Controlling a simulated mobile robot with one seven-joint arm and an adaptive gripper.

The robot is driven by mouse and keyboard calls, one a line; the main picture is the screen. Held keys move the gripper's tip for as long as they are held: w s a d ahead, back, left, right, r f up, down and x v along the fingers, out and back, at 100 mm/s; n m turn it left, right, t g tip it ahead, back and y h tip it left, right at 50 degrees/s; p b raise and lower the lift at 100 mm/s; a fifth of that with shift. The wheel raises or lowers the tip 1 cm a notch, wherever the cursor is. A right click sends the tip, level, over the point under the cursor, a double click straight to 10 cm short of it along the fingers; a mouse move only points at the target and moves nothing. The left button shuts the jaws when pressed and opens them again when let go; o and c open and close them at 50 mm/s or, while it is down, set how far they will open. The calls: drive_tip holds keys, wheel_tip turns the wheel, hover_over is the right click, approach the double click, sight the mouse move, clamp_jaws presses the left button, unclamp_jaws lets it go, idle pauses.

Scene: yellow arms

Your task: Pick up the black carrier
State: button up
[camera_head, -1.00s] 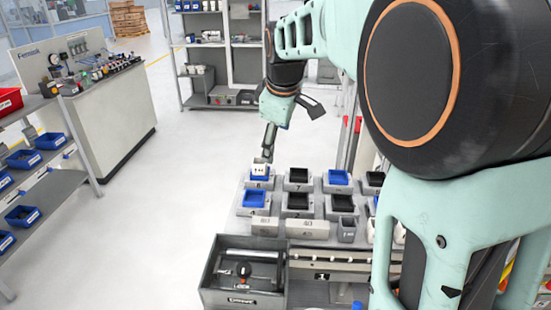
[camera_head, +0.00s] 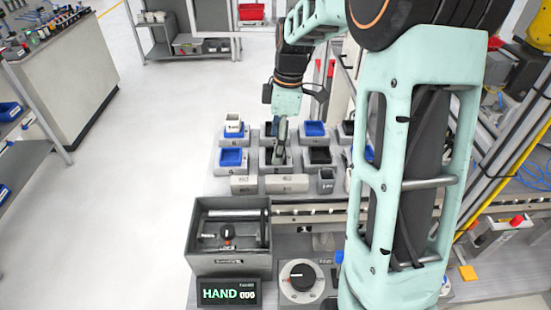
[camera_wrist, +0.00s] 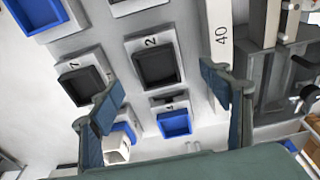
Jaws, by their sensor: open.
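Several black carriers sit on grey numbered holders. In the wrist view, one black carrier (camera_wrist: 157,67) on the holder marked 2 lies between my open fingertips (camera_wrist: 162,78). A second black carrier (camera_wrist: 85,85) sits left of it on a holder marked 7. In the head view my gripper (camera_head: 281,140) points down over the holder rows and partly hides the black carrier behind its fingers. Another black carrier (camera_head: 319,155) is to the right. My gripper holds nothing. Whether the fingertips reach the carrier's height is unclear.
Blue carriers (camera_head: 231,157) (camera_head: 314,128) sit on neighbouring holders; one at the back left holds a white part (camera_head: 233,126). A grey box (camera_head: 229,264) with tools stands in front. A display reading HAND (camera_head: 229,293) and a black knob (camera_head: 302,276) are nearer. Floor at left is clear.

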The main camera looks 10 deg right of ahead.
drive_tip(key=shift+w+a+f+p, duration=0.1)
drive_tip(key=shift+f+p, duration=0.15)
drive_tip(key=shift+f, duration=1.15)
drive_tip(key=shift+w+a+f+p, duration=0.1)
drive_tip(key=shift+f+p, duration=0.1)
drive_tip(key=shift+f, duration=1.15)
drive_tip(key=shift+c, duration=0.6)
drive_tip(key=c, duration=1.4)
drive_tip(key=shift+r, duration=0.15)
